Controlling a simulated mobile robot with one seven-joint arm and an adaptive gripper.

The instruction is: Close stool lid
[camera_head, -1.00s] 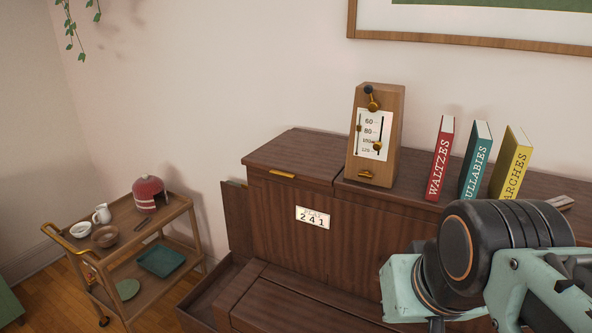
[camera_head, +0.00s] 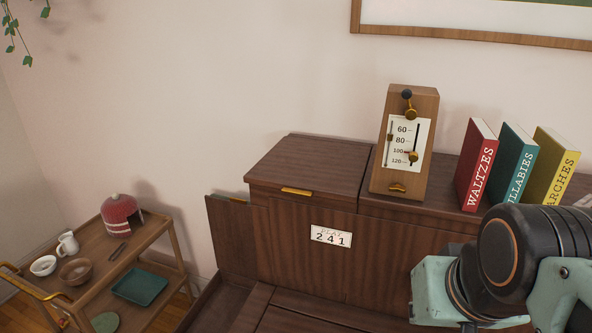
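No stool lid can be clearly made out. Brown wooden panels (camera_head: 310,312) fill the bottom middle, in front of the cabinet, and run out of the picture; I cannot tell whether they belong to a stool. My arm's mint and black links come in at the lower right, in front of the cabinet. My gripper is out of the picture, so its state and what it may touch are hidden.
A dark wooden cabinet (camera_head: 380,240) with a "PLAY 241" card stands against the wall. On it are a metronome-like wooden box (camera_head: 405,143) and red (camera_head: 478,165), teal (camera_head: 510,163) and yellow (camera_head: 555,167) books. A trolley (camera_head: 170,232) with dishes stands left.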

